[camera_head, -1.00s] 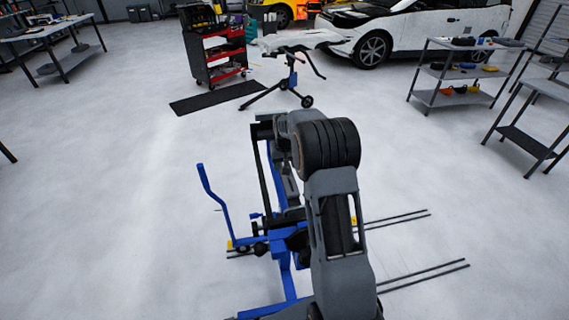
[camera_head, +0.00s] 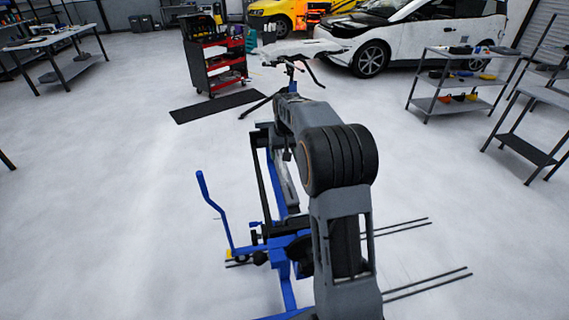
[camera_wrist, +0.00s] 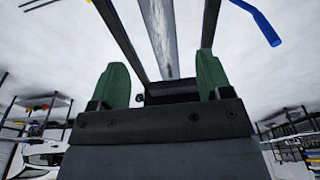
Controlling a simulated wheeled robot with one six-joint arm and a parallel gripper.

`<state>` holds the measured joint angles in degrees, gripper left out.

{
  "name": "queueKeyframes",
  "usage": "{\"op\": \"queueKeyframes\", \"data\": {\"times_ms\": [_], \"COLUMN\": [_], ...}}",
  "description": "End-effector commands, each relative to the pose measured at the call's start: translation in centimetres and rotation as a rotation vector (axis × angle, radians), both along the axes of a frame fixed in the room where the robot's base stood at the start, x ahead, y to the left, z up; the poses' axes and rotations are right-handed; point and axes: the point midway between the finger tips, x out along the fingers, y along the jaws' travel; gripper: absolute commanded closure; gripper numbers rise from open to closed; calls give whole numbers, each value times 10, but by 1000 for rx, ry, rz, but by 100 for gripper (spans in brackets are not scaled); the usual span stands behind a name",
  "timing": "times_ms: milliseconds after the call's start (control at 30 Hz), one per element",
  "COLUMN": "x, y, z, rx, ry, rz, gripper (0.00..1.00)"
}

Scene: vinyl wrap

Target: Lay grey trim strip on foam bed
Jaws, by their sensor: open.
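My gripper (camera_wrist: 162,82) has two green fingers, spread apart and open, in the wrist view. A long grey piece (camera_wrist: 160,35) runs away between two dark rails of a stand, in line with the gap between the fingers. It looks like the grey trim strip, but I cannot be sure. I cannot tell whether the fingers touch it. In the head view a long grey piece (camera_head: 287,188) lies along the blue stand (camera_head: 288,292), partly hidden by my arm. My fingers are not clear there. I cannot make out the foam bed.
A red tool cart (camera_head: 215,65) stands on the floor beyond, near a black mat (camera_head: 217,106). A work stand with a white top (camera_head: 300,48) is past my arm. Grey shelves (camera_head: 460,82) stand at the right, a table (camera_head: 50,37) at the left. Open floor lies to the left.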

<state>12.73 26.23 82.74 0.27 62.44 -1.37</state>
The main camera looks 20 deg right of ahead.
Motion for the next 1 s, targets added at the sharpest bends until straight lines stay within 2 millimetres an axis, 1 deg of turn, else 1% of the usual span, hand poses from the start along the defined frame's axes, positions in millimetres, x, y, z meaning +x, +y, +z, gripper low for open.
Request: {"op": "queueKeyframes", "data": {"times_ms": [33,233,267,367,467,500,567,600,633,700,800,900,1000], "x": [0,-6,-9,-29,-64,-82,-109,-127,-140,-170,-207,-235,-255], "y": [0,3,5,19,41,50,64,71,77,88,100,108,112], "z": [7,27,30,46,63,68,72,73,74,71,63,52,42], "rx": [-1,-1,-2,-6,-13,-16,-19,-21,-22,-24,-26,-28,-28], "ry": [-3,-5,-8,-26,-59,-73,-94,-108,-120,-144,-173,-197,-213], "rz": [0,3,6,23,52,66,86,98,108,129,155,175,189], "gripper": [28,28,28,28,28,28,28,28,28,28,28,28,28]}}
